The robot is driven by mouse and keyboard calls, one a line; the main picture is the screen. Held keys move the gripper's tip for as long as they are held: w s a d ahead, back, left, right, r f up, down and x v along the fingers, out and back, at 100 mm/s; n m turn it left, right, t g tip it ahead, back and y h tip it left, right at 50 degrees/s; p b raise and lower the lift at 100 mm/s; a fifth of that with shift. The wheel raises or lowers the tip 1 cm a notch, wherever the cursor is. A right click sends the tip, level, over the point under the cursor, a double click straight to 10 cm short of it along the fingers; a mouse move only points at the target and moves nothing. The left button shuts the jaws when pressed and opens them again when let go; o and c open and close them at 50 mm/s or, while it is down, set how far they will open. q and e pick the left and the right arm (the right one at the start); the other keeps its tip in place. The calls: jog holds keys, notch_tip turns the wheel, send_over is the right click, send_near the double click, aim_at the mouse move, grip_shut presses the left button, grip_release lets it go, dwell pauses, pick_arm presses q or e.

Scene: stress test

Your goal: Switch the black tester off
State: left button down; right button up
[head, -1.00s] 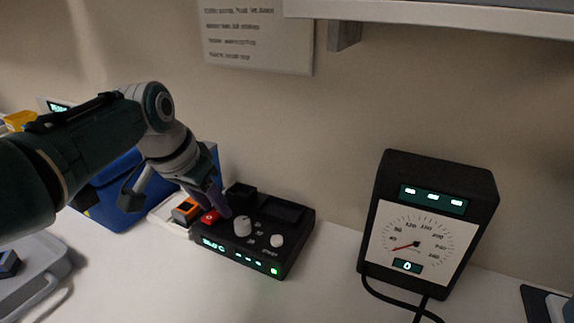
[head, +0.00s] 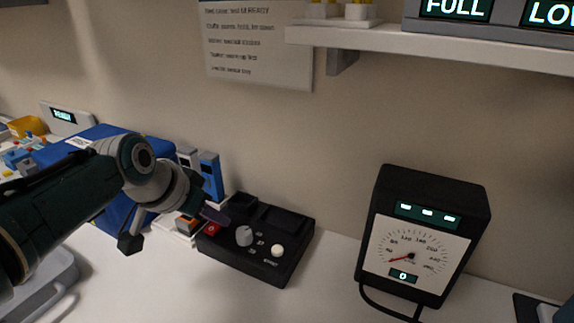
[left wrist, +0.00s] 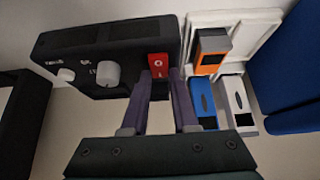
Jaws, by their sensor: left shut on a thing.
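The black tester (head: 262,262) is a low black box on the white bench, with a grey knob (head: 244,236), a white knob (head: 278,250) and a red switch (head: 211,229) at its left end. No lit display shows on its front. In the left wrist view the red switch (left wrist: 158,63) has white marks on it. My left gripper (head: 216,216) is at the switch, one finger on each side in the left wrist view (left wrist: 160,80), shut on it. The fingers partly cover the switch. My right gripper is not in view.
A black gauge box (head: 466,220) with lit displays and a cable stands to the right. Blue and orange devices (left wrist: 213,41) and a white tray (left wrist: 262,24) sit beside the tester. A blue case (head: 110,150) is behind my arm. A shelf (head: 380,38) overhangs at upper right.

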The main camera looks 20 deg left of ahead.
pick_arm(q)
jog(key=shift+s+t, duration=0.15)
jog(key=shift+t, duration=0.35)
jog(key=c, duration=0.7)
grip_release()
jog(key=shift+s+r, duration=0.15)
jog(key=shift+r, duration=0.1)
jog(key=p+v, duration=0.4)
jog(key=v, duration=0.5)
jog(key=shift+s+a, duration=0.1)
jog(key=shift+s, duration=0.05)
